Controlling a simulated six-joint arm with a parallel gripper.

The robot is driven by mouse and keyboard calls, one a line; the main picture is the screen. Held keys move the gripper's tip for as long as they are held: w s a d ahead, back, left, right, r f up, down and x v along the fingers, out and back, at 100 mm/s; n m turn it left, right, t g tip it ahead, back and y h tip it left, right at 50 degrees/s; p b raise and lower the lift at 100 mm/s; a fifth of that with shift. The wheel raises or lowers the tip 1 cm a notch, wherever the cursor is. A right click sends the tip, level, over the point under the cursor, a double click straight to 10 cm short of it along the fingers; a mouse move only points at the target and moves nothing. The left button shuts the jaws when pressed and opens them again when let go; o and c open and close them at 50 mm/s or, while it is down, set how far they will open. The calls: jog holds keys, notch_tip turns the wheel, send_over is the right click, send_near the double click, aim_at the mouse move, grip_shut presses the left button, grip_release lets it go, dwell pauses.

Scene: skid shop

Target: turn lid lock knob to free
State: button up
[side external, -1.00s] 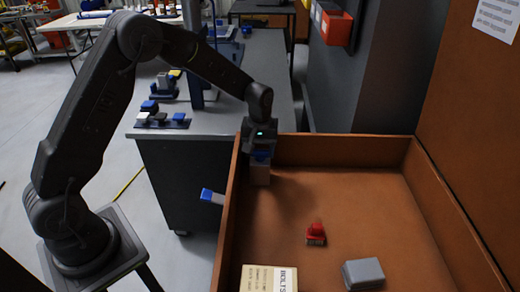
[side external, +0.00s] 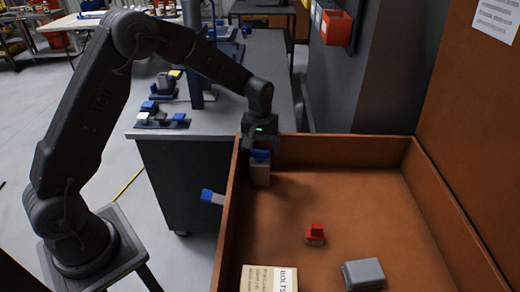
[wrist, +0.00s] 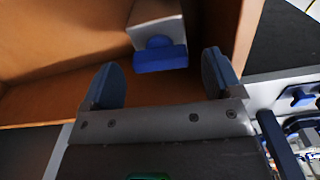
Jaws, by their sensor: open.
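A grey block (side external: 260,174) with a blue bar-shaped knob (side external: 261,155) stands in the far left corner of the orange-brown bin. My gripper (side external: 260,146) is just above it. In the wrist view, the blue knob (wrist: 160,58) lies just beyond and between my two fingertips (wrist: 160,78). The fingers are spread wide with nothing visible between them. I see no contact with the knob. I cannot tell whether this is the lid lock knob, and no lid shows clearly.
The bin wall (side external: 228,225) is close beside my gripper. A blue-and-white handle (side external: 212,196) sticks out left of it. Inside are a red object (side external: 315,234), a grey box (side external: 363,274) and a BOLTS box (side external: 268,279). Coloured controls (side external: 160,121) sit on the grey bench.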

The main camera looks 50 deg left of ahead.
aim_at(260, 151)
notch_tip(260, 151, up, 12)
jog(key=shift+r, duration=0.2)
dwell(0.4)
